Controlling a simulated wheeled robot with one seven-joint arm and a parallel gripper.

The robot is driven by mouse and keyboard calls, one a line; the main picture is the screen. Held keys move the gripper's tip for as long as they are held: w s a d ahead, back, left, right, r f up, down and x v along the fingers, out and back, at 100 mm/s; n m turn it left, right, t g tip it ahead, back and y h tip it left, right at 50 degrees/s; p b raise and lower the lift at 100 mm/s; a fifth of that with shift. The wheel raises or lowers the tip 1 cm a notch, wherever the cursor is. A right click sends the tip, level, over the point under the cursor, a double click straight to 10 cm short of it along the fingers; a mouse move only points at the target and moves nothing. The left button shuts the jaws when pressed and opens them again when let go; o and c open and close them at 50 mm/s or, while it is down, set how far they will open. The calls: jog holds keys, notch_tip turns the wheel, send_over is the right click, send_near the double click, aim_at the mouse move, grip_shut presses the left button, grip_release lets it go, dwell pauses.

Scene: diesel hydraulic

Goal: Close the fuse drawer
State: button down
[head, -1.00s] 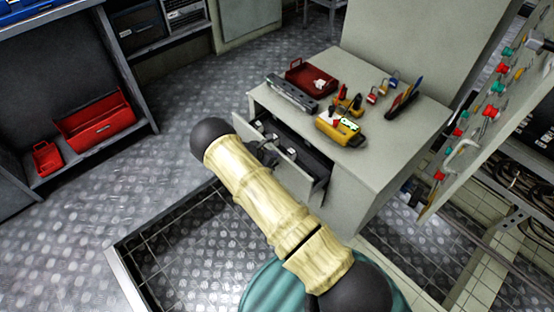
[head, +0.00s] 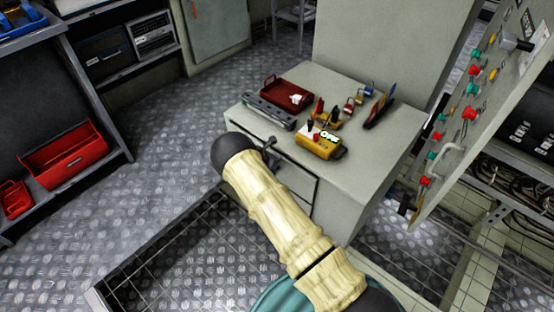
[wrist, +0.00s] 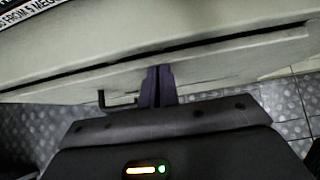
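The fuse drawer (head: 299,180) is in the pale grey cabinet, below its worktop, partly hidden by my arm in the head view. Its front now looks flush or nearly flush, and its inside no longer shows. In the wrist view the drawer front (wrist: 225,63) fills the middle, with a dark gap along its upper edge. My gripper (wrist: 158,72) has its two dark fingers together, with nothing seen between them. The fingertips are at the drawer front, apparently touching it. A thin dark handle (wrist: 101,99) shows just left of the fingers. In the head view my gripper (head: 270,154) is mostly hidden.
On the worktop (head: 352,175) are a red tray (head: 288,94), a grey bar-shaped item (head: 268,111), a yellow meter (head: 319,146) and several small tools. A panel with coloured buttons (head: 470,110) stands at the right. Patterned floor lies open to the left.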

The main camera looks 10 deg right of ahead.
jog(key=shift+w+d+r, duration=0.15)
jog(key=shift+w+d, duration=0.05)
jog(key=shift+d, duration=0.2)
jog(key=shift+a, duration=0.4)
jog(key=shift+s+a, duration=0.1)
jog(key=shift+s, duration=0.2)
jog(key=s+a+f+p+v, duration=0.1)
jog(key=f+p+v, duration=0.1)
jog(key=v, duration=1)
jog(key=shift+s+a+p, duration=0.25)
jog(key=shift+a+p, duration=0.05)
jog(key=shift+a, duration=0.05)
jog(key=shift+r, duration=0.2)
